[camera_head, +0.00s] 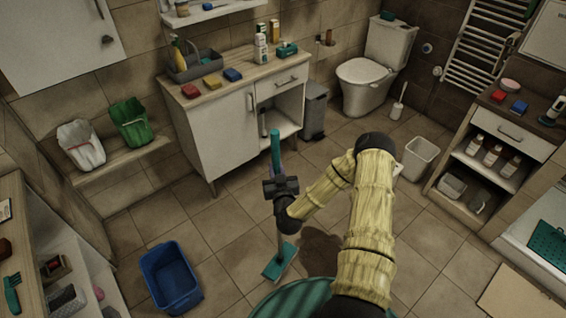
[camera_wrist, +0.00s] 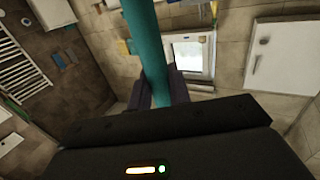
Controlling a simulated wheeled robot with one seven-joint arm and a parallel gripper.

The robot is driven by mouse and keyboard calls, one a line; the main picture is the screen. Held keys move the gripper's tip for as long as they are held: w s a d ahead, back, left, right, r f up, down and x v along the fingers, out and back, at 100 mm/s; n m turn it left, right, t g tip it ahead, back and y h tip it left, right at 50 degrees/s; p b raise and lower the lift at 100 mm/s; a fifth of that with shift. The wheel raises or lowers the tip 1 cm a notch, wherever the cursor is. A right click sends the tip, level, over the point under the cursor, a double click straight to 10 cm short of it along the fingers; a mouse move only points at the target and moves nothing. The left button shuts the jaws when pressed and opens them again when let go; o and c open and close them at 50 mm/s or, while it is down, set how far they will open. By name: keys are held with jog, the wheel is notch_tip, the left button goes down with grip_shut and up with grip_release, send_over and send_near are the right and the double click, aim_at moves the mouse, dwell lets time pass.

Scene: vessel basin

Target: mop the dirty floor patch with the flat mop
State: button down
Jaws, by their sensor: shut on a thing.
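The flat mop (camera_head: 279,262) stands nearly upright on the tiled floor, its teal head down and its handle leaning slightly. My gripper (camera_head: 281,187) is shut on the mop's handle partway up. In the wrist view the teal handle (camera_wrist: 146,45) runs between the dark fingers of my gripper (camera_wrist: 162,88). The dirty floor patch (camera_head: 320,248) is a dark brown stain just right of the mop head. Part of the patch is hidden behind my arm. The mop head appears to lie beside the patch, at its left edge.
A blue basin (camera_head: 171,279) stands on the floor left of the mop. A cabinet (camera_head: 225,135) stands behind the mop, with a grey bin (camera_head: 314,110) beside it. A white bin (camera_head: 419,158) is right of my arm. Floor between basin and mop is clear.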

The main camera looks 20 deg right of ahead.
jog(key=s+a+r+n+y+p, duration=0.1)
jog(key=s+a+r+y+p, duration=0.1)
jog(key=a+r+p, duration=0.4)
jog(key=p, duration=0.3)
jog(key=shift+s+r+n+p, duration=0.25)
jog(key=shift+n+p, duration=0.05)
